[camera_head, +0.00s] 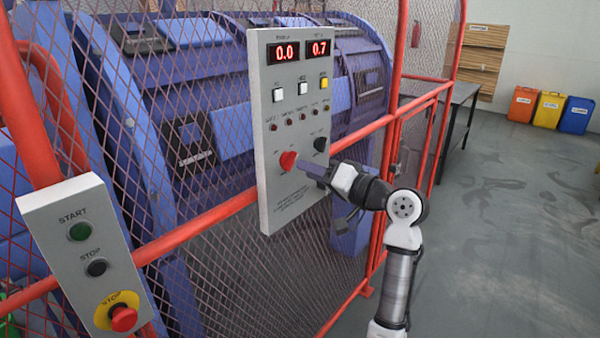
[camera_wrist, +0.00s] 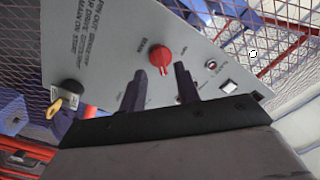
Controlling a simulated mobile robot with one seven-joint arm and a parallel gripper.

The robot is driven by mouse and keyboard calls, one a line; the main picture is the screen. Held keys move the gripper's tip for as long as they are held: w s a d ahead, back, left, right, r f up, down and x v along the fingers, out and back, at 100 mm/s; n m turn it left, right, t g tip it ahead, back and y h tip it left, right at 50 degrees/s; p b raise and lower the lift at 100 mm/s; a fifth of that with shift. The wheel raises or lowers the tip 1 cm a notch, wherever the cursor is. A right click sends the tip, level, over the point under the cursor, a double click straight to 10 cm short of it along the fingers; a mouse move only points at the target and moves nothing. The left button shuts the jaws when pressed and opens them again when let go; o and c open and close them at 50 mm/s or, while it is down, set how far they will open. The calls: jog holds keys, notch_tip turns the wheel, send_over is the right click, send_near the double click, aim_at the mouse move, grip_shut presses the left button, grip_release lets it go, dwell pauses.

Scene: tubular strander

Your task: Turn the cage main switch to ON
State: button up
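The grey control panel (camera_head: 275,205) hangs on the red-framed mesh cage. Its red rotary knob (camera_head: 288,160), in the lower middle, also shows in the wrist view (camera_wrist: 161,56) with a "MAIN" label beside it. The knob's exact setting is too small to read. My gripper (camera_head: 301,163) is close in front of the panel, to the right of the red knob. In the wrist view my gripper (camera_wrist: 160,70) has its two dark fingers apart, one toward each side of the knob, with nothing held. I cannot tell whether they touch it.
The panel has a black knob (camera_head: 320,144), push buttons, small lamps and displays reading 0.0 and 0.7. A key switch (camera_wrist: 66,97) shows in the wrist view. A start/stop box (camera_head: 88,250) stands at left. Open floor (camera_head: 500,240) lies right.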

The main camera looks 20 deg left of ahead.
jog(key=b+v, duration=0.2)
jog(key=v, duration=0.7)
jog(key=shift+d, duration=0.15)
